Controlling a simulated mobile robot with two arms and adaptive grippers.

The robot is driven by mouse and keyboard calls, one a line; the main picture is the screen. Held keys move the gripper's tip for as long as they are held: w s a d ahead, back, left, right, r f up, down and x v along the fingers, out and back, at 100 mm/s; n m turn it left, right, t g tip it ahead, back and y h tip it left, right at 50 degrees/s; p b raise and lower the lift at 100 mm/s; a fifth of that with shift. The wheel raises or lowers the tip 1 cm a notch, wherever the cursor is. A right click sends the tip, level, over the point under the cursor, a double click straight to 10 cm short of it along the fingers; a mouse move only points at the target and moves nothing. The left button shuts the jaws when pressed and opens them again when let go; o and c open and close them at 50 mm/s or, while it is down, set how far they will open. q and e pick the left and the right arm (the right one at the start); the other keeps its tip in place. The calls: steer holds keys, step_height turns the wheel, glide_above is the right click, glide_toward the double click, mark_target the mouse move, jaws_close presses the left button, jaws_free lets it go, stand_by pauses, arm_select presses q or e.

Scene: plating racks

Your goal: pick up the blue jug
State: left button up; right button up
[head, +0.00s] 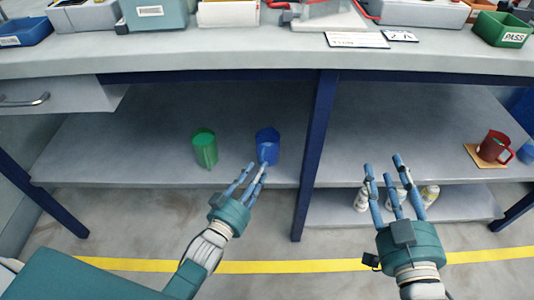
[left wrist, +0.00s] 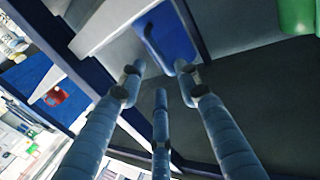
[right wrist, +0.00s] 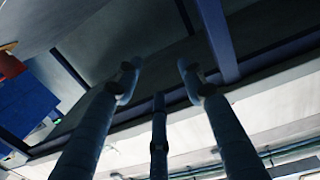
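The blue jug (head: 267,141) stands upright on the shelf under the workbench, left of the dark blue post. It also shows in the left wrist view (left wrist: 172,42), with its handle toward the camera, beyond the fingertips. My left gripper (head: 254,172) is open and empty, just in front of the jug's lower part. Whether a fingertip touches the jug I cannot tell. My right gripper (head: 384,170) is open and empty in front of the shelf right of the post.
A green jug (head: 204,147) stands on the same shelf, left of the blue one. The dark blue post (head: 316,150) divides the shelf. A red mug (head: 494,145) stands on a coaster at the right. Several bottles (head: 362,199) stand lower down. The benchtop (head: 200,58) overhangs the shelf.

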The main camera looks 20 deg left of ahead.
mark_target(262, 161)
arm_select(q)
steer(key=w+b, duration=0.2)
steer(key=w, duration=0.2)
steer(key=shift+w+d, duration=0.15)
steer(key=shift+w, duration=0.5)
steer(key=shift+r, duration=0.15)
jaws_close()
arm_select(e)
step_height(262, 161, up, 10)
steer(key=s+t+y, duration=0.2)
steer(key=t, duration=0.3)
steer(key=shift+a+r, duration=0.2)
steer(key=shift+a, duration=0.2)
